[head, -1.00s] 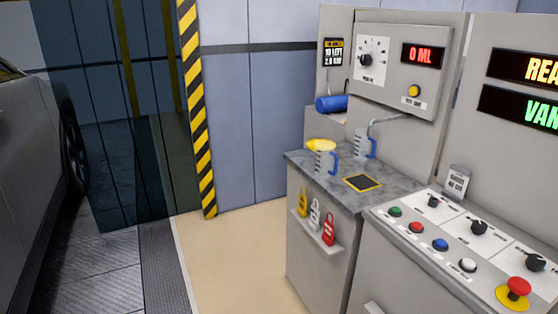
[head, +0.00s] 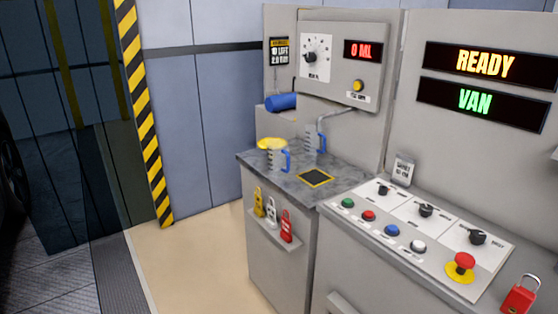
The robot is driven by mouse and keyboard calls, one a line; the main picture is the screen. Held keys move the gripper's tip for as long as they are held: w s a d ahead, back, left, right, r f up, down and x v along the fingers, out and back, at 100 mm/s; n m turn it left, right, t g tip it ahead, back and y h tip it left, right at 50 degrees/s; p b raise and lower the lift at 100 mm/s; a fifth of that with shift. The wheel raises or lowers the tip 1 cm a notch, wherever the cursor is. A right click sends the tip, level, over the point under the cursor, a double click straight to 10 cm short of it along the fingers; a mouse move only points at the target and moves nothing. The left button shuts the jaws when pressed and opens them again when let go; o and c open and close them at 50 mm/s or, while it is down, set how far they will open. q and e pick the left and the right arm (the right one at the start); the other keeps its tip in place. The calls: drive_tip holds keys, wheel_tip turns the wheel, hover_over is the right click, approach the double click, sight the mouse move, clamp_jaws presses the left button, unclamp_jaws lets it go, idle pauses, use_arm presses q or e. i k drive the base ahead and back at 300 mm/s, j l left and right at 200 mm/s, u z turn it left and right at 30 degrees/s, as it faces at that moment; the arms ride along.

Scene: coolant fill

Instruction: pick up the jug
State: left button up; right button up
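Two clear measuring jugs with blue handles stand upright on the grey counter (head: 262,166). The nearer jug (head: 274,158) has its handle to the right, and a yellow funnel-like piece (head: 270,143) shows at its top left; I cannot tell whether they touch. The farther jug (head: 310,140) stands behind it, near the bent spout (head: 334,114) of the dispenser. Neither of my grippers is in view.
The dispenser panel (head: 340,60) reads 0 ML. A yellow-edged dark square (head: 316,178) lies on the counter. Beige floor (head: 195,255) is clear in front of the counter.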

sight(277, 152)
drive_tip(key=i+j+z, duration=0.1)
drive_tip(key=z, duration=0.75)
drive_tip(key=i+j+z, duration=0.35)
drive_tip(key=j, duration=0.25)
drive_tip(key=i+j+z, duration=0.2)
drive_tip(key=j+z, duration=0.2)
drive_tip(key=j, duration=0.25)
drive_tip(key=i+j, duration=0.1)
drive_tip(key=j, duration=0.7)
drive_tip(key=i+j, duration=0.15)
drive_tip(key=j, duration=0.25)
drive_tip(key=z, duration=0.05)
